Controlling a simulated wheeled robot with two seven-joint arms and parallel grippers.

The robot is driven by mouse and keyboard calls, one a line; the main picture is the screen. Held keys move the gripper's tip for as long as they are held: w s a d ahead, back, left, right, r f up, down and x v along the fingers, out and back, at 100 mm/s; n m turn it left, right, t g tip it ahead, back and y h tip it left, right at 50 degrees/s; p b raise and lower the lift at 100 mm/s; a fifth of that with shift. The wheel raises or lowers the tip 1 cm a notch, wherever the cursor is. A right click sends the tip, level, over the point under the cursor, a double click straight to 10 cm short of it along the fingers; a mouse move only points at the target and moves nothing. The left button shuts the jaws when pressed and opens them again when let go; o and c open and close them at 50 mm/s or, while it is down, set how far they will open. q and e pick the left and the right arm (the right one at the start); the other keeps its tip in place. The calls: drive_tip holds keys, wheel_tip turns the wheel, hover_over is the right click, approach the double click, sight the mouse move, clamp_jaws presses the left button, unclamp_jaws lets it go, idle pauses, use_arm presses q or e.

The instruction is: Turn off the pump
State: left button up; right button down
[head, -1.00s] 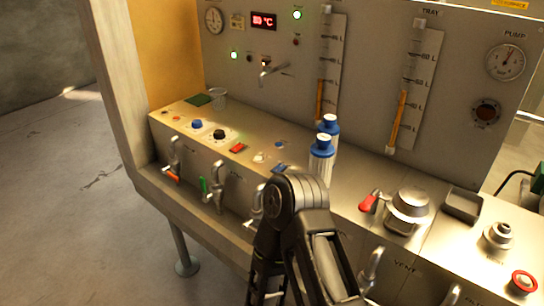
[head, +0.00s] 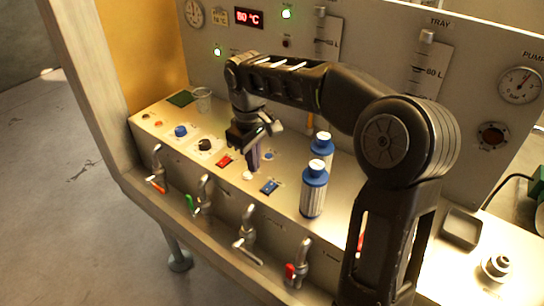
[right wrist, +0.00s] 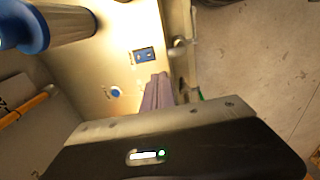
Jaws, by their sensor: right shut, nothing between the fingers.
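The sloped metal control deck (head: 330,240) carries a red rocker switch (head: 224,161) and a blue rocker switch (head: 269,187); their labels are too small to read, so I cannot tell which belongs to the pump. My right gripper (head: 255,163) is shut and empty, pointing down between the two rockers. In the right wrist view its purple fingers (right wrist: 157,92) are close to the blue rocker (right wrist: 145,54), with a gap showing. A small blue button (right wrist: 115,92) lies on their other side. The red rocker is not visible there. My left gripper is out of view.
Two blue-capped bottles (head: 314,190) stand right of the gripper. Black (head: 205,145) and blue (head: 181,131) knobs and a clear cup (head: 203,100) lie to the left. Taps (head: 249,235) line the front edge. A green lamp (head: 286,14) is lit on the upright panel.

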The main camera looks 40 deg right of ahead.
sight(273, 184)
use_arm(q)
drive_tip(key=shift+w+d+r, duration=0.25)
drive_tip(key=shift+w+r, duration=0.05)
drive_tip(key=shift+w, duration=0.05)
use_arm(e)
drive_tip(key=s+d+r, duration=0.1)
drive_tip(key=d+r, duration=0.2)
drive_tip(key=r, duration=0.3)
drive_tip(key=shift+s+d+h, duration=0.15)
drive_tip(key=shift+d+h, duration=0.05)
drive_tip(key=shift+h, duration=0.2)
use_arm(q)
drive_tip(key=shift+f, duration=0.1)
use_arm(e)
drive_tip(key=shift+f, duration=0.2)
